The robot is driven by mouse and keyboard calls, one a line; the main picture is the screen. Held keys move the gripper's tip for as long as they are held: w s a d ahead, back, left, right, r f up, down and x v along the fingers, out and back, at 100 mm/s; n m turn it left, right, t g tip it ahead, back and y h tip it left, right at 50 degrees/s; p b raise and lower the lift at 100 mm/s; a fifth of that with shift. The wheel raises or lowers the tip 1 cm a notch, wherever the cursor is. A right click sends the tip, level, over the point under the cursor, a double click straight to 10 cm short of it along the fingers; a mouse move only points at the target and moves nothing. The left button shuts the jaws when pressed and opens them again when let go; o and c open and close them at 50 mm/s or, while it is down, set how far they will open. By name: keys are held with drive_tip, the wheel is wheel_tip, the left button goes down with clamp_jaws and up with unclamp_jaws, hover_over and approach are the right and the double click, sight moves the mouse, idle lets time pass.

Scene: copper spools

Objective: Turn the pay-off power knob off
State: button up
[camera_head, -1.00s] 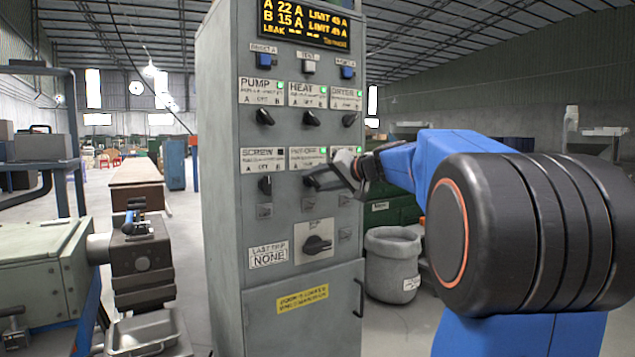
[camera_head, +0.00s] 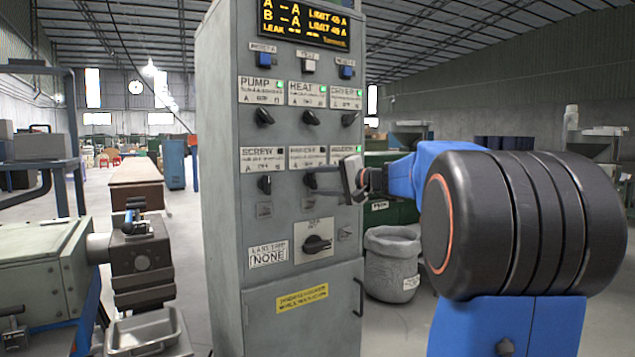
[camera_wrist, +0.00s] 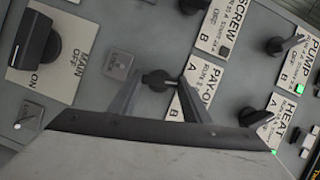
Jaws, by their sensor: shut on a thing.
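The pay-off knob (camera_wrist: 160,80) is a small black turn-knob on the grey cabinet (camera_head: 222,190), below the PAY-OFF plate (camera_wrist: 194,101). In the wrist view my gripper (camera_wrist: 157,84) has one finger on each side of the knob and is shut on it. The knob's bar lies at a different angle from the pump knob (camera_wrist: 287,44) and heat knob (camera_wrist: 257,116). In the head view my gripper (camera_head: 322,182) reaches the knob from the right and partly covers it. The lamp on the pay-off plate (camera_head: 308,157) looks dark.
The screw knob (camera_head: 265,184) is close on the left. The main switch (camera_head: 317,244) is below. Pump and heat lamps are green. A grey bin (camera_head: 391,262) stands right of the cabinet.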

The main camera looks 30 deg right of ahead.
drive_tip(key=shift+f+m+t, duration=0.15)
drive_tip(key=shift+m+t, duration=0.15)
drive_tip(key=shift+m, duration=0.8)
drive_tip(key=o, duration=1)
drive_tip(key=shift+o, duration=0.2)
drive_tip(key=shift+s+d, duration=0.1)
drive_tip(key=v, duration=1.7)
drive_tip(key=shift+d+f, duration=0.2)
drive_tip(key=shift+f, duration=0.05)
